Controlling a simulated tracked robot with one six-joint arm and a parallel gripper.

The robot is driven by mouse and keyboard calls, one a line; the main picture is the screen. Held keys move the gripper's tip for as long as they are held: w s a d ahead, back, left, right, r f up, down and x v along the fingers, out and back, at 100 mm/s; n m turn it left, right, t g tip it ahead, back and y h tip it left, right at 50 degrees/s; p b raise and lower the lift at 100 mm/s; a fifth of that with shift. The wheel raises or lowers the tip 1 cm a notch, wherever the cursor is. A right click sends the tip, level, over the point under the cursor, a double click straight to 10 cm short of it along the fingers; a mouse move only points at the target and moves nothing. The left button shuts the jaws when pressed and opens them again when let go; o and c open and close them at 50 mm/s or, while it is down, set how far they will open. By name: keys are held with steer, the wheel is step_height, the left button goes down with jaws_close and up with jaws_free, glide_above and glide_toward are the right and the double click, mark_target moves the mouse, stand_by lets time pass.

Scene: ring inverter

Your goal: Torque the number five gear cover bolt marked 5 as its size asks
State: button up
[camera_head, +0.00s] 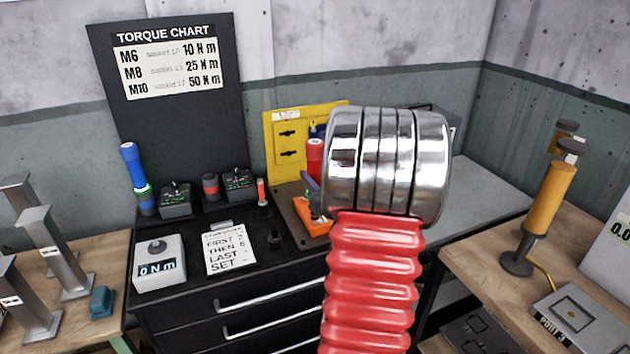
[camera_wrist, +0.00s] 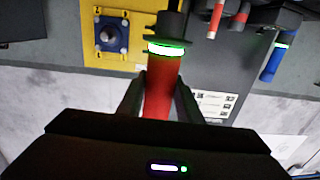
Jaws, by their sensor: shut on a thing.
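In the wrist view my gripper (camera_wrist: 160,90) is shut on a red tool (camera_wrist: 161,100) with a lit green ring and a black end. A red cylinder (camera_head: 315,158), likely the same tool, shows beside my arm in the head view. A torque chart (camera_head: 168,65) lists M6 10 N m, M8 25 N m and M10 50 N m. A blue tool (camera_head: 134,175) with a green ring stands at the bench's left; a blue tool also shows in the wrist view (camera_wrist: 272,62). No bolt marked 5 can be made out.
A yellow panel (camera_head: 285,125) stands at the bench's back; in the wrist view a blue square mount with a round metal centre (camera_wrist: 108,36) is on yellow, left of the red tool. A 0 N m display (camera_head: 158,265) and an order note (camera_head: 230,248) lie in front.

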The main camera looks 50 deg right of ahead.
mark_target(318, 169)
steer(key=shift+r, duration=1.65)
